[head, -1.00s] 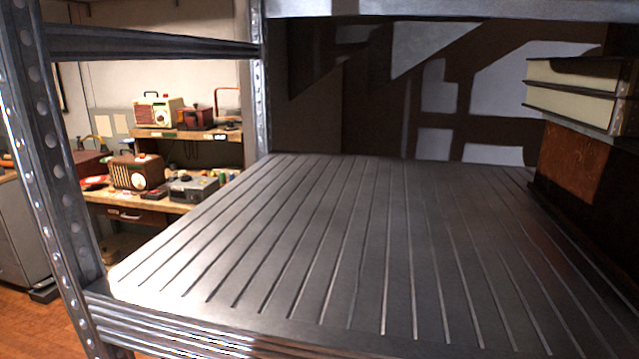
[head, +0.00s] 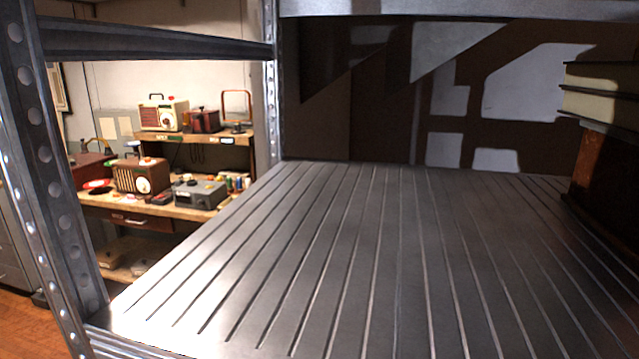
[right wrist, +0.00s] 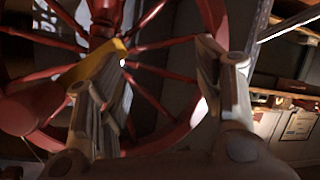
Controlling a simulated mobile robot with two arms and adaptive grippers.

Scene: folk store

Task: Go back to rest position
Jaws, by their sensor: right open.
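My right gripper (right wrist: 160,95) shows in the right wrist view with its two fingers spread apart. It is open, and no object shows held between the fingers. A large red spoked wheel (right wrist: 182,138) fills much of the view behind the fingers; whether it touches them I cannot tell. Neither gripper shows in the head view, so my left gripper is out of sight.
An empty grooved metal shelf (head: 330,260) fills the head view's middle, with a metal post (head: 50,170) at its left. Stacked books (head: 605,95) stand at the right. Beyond, a wooden workbench (head: 190,210) holds old radios (head: 142,176).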

